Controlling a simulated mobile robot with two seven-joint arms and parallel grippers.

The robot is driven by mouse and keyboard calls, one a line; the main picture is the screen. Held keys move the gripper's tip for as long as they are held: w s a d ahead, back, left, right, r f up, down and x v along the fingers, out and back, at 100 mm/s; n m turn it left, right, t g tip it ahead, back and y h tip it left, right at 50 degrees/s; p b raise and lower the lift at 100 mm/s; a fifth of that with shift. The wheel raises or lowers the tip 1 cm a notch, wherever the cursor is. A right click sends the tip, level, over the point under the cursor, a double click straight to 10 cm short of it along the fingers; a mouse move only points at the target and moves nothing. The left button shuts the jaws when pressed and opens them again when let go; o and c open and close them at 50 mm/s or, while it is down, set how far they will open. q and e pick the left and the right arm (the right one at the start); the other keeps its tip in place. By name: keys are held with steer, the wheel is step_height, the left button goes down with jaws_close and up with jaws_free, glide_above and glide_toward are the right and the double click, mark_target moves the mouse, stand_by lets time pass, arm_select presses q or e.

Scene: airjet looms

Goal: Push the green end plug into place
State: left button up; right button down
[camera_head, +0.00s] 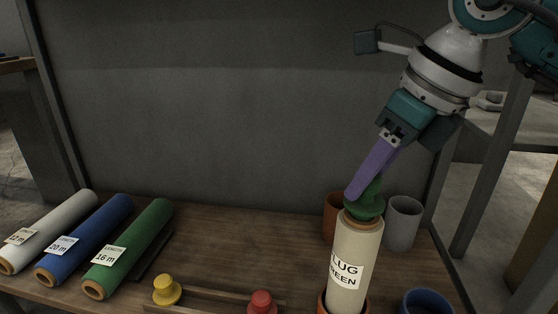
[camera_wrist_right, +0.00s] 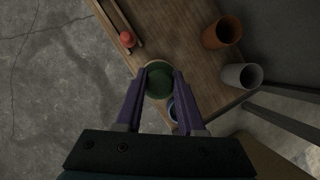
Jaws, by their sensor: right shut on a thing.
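The green end plug (camera_head: 369,203) is at the top of an upright cream tube (camera_head: 354,258) labelled "PLUG GREEN". My right gripper (camera_head: 357,192) comes down at a tilt from the upper right and is shut on the plug. In the right wrist view the green plug (camera_wrist_right: 159,83) sits between the two purple fingers of the gripper (camera_wrist_right: 159,82), with the tube's pale rim (camera_wrist_right: 158,64) showing behind it. The plug's lower part is at the tube's mouth; how deep it sits I cannot tell. My left gripper is in no view.
A yellow plug (camera_head: 166,290) and a red plug (camera_head: 262,302) stand at a wooden rack in front. White (camera_head: 48,230), blue (camera_head: 86,238) and green (camera_head: 129,247) rolls lie at left. Brown (camera_head: 333,215), grey (camera_head: 402,222) and blue (camera_head: 427,302) cups stand near the tube.

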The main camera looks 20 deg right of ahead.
steer(key=shift+f+b, duration=0.55)
steer(key=shift+f, duration=0.25)
steer(key=shift+c, duration=2.2)
jaws_free()
steer(key=shift+r, duration=0.15)
steer(key=p+v, duration=0.4)
steer(key=v, duration=0.2)
steer(key=shift+r, duration=0.25)
steer(key=shift+s+d+r+p, duration=0.1)
steer(key=shift+s+r+p, duration=0.2)
steer(key=shift+r+p, duration=0.1)
